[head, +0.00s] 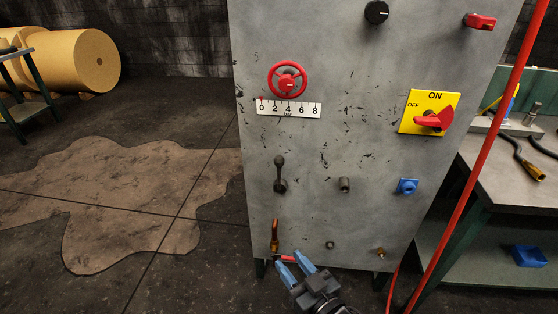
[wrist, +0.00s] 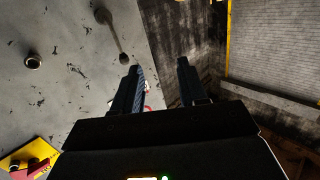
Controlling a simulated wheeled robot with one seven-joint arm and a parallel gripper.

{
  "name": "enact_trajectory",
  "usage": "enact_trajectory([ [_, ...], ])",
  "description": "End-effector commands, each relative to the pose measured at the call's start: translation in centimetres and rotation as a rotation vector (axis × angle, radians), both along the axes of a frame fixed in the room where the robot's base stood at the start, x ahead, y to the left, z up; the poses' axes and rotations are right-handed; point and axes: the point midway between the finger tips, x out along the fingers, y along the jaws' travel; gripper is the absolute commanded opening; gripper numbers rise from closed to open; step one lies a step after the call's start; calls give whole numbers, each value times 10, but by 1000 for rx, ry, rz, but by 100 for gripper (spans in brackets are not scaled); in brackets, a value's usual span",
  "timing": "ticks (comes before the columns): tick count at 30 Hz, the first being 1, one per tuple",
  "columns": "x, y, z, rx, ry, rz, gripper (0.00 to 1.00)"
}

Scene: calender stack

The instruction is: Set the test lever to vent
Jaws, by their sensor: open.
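A grey panel (head: 330,140) carries two levers, and no label that I can read says "test" or "vent". A black lever (head: 280,175) with a round knob points up on its left side; it also shows in the wrist view (wrist: 117,38). Below it is a copper fitting (head: 275,236) with a small red handle (head: 285,258) at its foot. My gripper (head: 289,261) is open, low at the panel's front, its blue fingers close to the red handle.
Above are a red handwheel (head: 288,80) with a scale, a black knob (head: 376,12) and a red switch on a yellow ON/OFF plate (head: 411,125). A blue fitting (head: 407,186) sits lower right. A red pole (head: 487,130) crosses the right side.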

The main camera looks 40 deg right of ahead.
Motion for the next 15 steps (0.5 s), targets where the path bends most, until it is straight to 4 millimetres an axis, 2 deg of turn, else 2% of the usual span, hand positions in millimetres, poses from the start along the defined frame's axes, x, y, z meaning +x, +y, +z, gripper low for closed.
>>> enact_trajectory([
  [1,24,-17,8,-7,-15,-15,42],
  [3,52,-38,12,-16,-26,-30,42],
  [9,122,-105,33,-42,-50,-71,42],
  [12,146,-135,45,-53,-57,-87,42],
  [15,161,-155,53,-60,-59,-96,42],
])
